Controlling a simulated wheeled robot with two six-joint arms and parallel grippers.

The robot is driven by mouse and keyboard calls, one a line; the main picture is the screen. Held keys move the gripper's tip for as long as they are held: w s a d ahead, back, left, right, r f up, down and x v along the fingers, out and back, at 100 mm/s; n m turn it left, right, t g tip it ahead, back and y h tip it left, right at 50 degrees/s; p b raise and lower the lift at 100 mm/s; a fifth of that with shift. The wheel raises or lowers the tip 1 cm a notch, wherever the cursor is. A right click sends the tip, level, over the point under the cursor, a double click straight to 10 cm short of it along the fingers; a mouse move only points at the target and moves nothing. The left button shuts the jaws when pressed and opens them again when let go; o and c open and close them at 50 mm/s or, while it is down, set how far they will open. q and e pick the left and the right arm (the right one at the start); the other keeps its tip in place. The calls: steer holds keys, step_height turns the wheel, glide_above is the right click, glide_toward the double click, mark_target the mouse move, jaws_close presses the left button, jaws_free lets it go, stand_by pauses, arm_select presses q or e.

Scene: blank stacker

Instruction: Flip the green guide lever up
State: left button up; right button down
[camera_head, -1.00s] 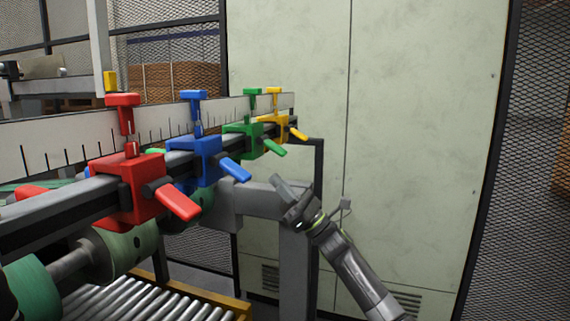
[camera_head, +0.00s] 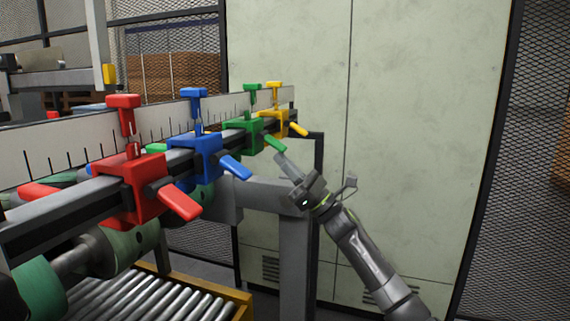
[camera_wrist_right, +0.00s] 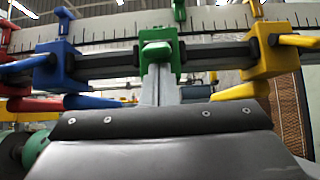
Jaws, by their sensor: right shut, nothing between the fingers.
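The green guide (camera_head: 243,135) sits on the rail between the blue and yellow guides. Its green lever (camera_head: 274,143) sticks out toward the right and slopes down. My right gripper (camera_head: 282,160) is shut and empty, with its fingertips just below the green lever's end; I cannot tell whether they touch. In the right wrist view the fingers (camera_wrist_right: 158,92) point at the green guide, just under the lever's end (camera_wrist_right: 156,49), which faces the camera. My left gripper is not in view.
The blue guide (camera_head: 208,156) and red guide (camera_head: 147,187) are nearer on the rail, the yellow guide (camera_head: 275,122) farther. Their levers also stick out. A grey post (camera_head: 293,240) stands below the rail. A pale cabinet (camera_head: 420,120) is behind my right arm.

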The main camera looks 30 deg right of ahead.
arm_select(q)
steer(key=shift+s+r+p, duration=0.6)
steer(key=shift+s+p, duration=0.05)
steer(key=shift+p, duration=0.4)
arm_select(e)
steer(key=shift+s+d+r+g+h, duration=0.15)
steer(key=shift+r+g+h, duration=0.15)
steer(key=shift+g+h, duration=0.1)
